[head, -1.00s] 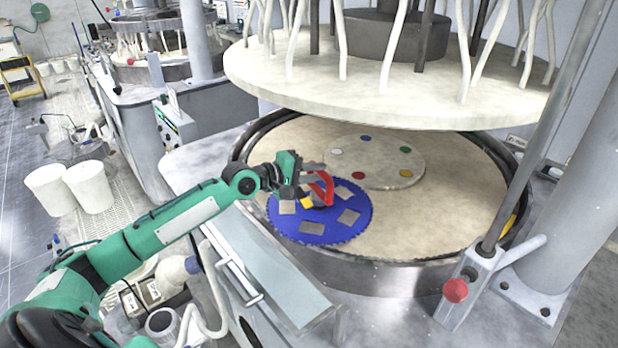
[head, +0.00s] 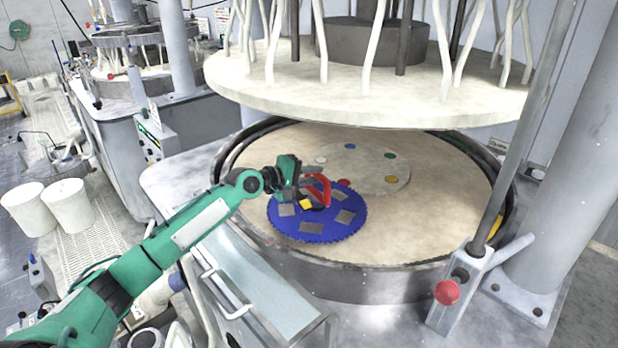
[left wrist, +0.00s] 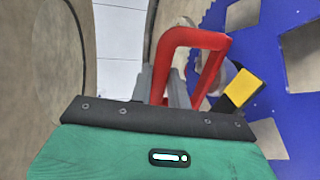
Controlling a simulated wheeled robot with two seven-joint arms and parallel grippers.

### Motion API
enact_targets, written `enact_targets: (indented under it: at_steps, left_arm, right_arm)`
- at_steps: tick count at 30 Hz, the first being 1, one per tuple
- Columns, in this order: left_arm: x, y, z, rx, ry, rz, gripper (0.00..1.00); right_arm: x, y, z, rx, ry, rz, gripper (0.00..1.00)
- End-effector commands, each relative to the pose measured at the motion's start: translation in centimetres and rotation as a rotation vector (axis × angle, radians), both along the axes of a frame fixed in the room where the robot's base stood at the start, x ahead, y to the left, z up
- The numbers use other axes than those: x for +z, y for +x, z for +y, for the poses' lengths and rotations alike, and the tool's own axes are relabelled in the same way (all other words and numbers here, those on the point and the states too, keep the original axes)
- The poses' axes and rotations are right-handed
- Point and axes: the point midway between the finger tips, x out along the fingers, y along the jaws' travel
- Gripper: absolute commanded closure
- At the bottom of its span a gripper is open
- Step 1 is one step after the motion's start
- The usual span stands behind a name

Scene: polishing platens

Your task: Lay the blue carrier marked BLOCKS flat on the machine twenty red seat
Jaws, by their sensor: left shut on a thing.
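The blue carrier (head: 318,231) is a toothed disc with grey square plates on it and a red handle (head: 322,184). It is at the near left part of the machine's beige platen (head: 420,220); I cannot tell whether it touches. No BLOCKS marking is readable. My left gripper (head: 300,184) is shut on the red handle, which also shows in the left wrist view (left wrist: 190,38) beside a yellow and black piece (left wrist: 241,88). The red spot (head: 343,182) on the central disc lies just behind the carrier, partly covered. My right gripper is out of view.
A large pale upper plate (head: 370,98) with hoses hangs over the platen. White, blue, green and yellow spots mark the central disc (head: 365,165). A post and red knob (head: 447,292) stand at the front right. The right of the platen is clear.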

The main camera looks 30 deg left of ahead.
Motion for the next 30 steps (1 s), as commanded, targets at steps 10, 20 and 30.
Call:
enact_targets:
  at_steps: [10, 20, 30]
  left_arm:
    - [-2.2, 0.7, 0.0, 0.000, -0.002, -0.009, 1.00]
    - [-3.2, 0.7, 0.0, 0.002, -0.003, -0.010, 1.00]
    - [-3.3, 0.7, 0.0, 0.001, -0.002, -0.010, 1.00]
  right_arm:
    - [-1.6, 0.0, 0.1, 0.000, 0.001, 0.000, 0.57]
    - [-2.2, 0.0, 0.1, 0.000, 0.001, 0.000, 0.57]
    - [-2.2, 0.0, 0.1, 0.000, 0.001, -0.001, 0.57]
